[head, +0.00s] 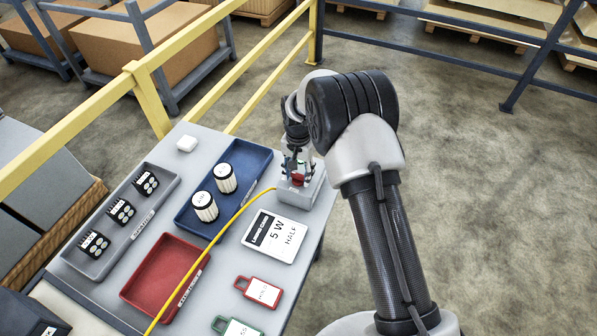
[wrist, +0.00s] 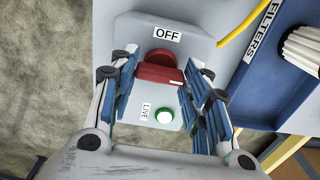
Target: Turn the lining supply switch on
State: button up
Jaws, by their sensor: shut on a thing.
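The lining supply switch is a grey box (head: 302,194) at the right edge of the table, with a yellow cable. In the wrist view its plate (wrist: 195,22) carries an OFF label (wrist: 167,34), a red handle (wrist: 158,68), a LIVE label (wrist: 145,111) and a round lamp (wrist: 164,117) with a green rim and pale centre. The handle lies crosswise just below the OFF label. My gripper (wrist: 162,82) is shut on the red handle, blue-padded fingers on either side. In the head view my gripper (head: 297,160) reaches down over the box and partly hides it.
A blue tray (head: 243,152) with two white filters stands left of the box. A grey tray (head: 150,180) holds black blocks; a red tray (head: 148,262) is empty. A white card (head: 275,236) and tags lie nearer. A yellow rail (head: 260,50) runs behind.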

aim_at(299, 174)
jog(key=o, duration=1.1)
jog(key=shift+c, duration=0.2)
notch_tip(299, 174, up, 12)
dwell(0.4)
